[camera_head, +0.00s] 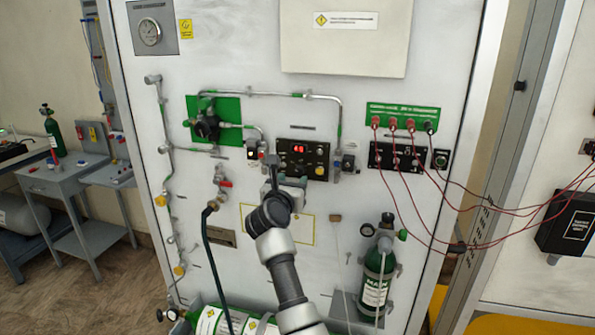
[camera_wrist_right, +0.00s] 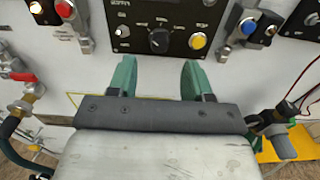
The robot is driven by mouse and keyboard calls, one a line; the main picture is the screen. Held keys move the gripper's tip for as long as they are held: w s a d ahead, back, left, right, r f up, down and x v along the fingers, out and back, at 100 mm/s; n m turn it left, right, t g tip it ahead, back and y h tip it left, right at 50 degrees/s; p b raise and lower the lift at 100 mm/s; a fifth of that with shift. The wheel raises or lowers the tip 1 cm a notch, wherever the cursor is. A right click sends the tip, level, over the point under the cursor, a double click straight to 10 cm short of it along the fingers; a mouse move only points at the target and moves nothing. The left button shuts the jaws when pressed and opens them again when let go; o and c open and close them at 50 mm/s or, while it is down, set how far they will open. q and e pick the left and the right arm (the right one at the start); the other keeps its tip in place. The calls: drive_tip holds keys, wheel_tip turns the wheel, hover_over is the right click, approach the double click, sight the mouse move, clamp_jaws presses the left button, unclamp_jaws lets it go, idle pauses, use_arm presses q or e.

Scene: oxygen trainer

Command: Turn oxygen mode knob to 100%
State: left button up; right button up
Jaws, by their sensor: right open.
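The black control panel (camera_head: 314,159) with a red lit display (camera_head: 299,149) is on the upright board, just above my right gripper. In the right wrist view a round black knob (camera_wrist_right: 159,40) sits on this panel (camera_wrist_right: 180,15), beside a yellow button (camera_wrist_right: 198,41). I take it to be the oxygen mode knob; its setting and labels are too small to read. My right gripper (camera_head: 286,186) is below the panel in the head view. In the wrist view its green fingers (camera_wrist_right: 158,78) are apart and empty, with the knob beyond the gap, not touched. My left gripper is not in view.
A blue button (camera_wrist_right: 270,30) on the right and a red button (camera_wrist_right: 64,8) on the left flank the panel. A red-handled valve with a hose (camera_head: 215,195) is to the left. Red cables (camera_head: 445,200) hang at right. A green cylinder (camera_head: 377,280) stands lower right.

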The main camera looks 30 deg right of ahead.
sight(298, 172)
drive_tip(key=shift+p+x, duration=0.4)
drive_tip(key=shift+x, duration=2.35)
drive_tip(key=shift+c, duration=0.5)
drive_tip(key=c, duration=0.8)
drive_tip(key=shift+a+f+m+b, duration=0.1)
drive_tip(key=shift+f+m+b, duration=0.2)
drive_tip(key=shift+b, duration=0.45)
drive_tip(key=m+b, duration=0.8)
drive_tip(key=b, duration=0.5)
drive_tip(key=shift+w+m, duration=0.1)
drive_tip(key=shift+m, duration=0.2)
drive_tip(key=shift+r+m+b, duration=0.15)
drive_tip(key=shift+m+b, duration=0.65)
drive_tip(key=shift+b, duration=0.3)
drive_tip(key=shift+r, duration=0.1)
drive_tip(key=o, duration=0.9)
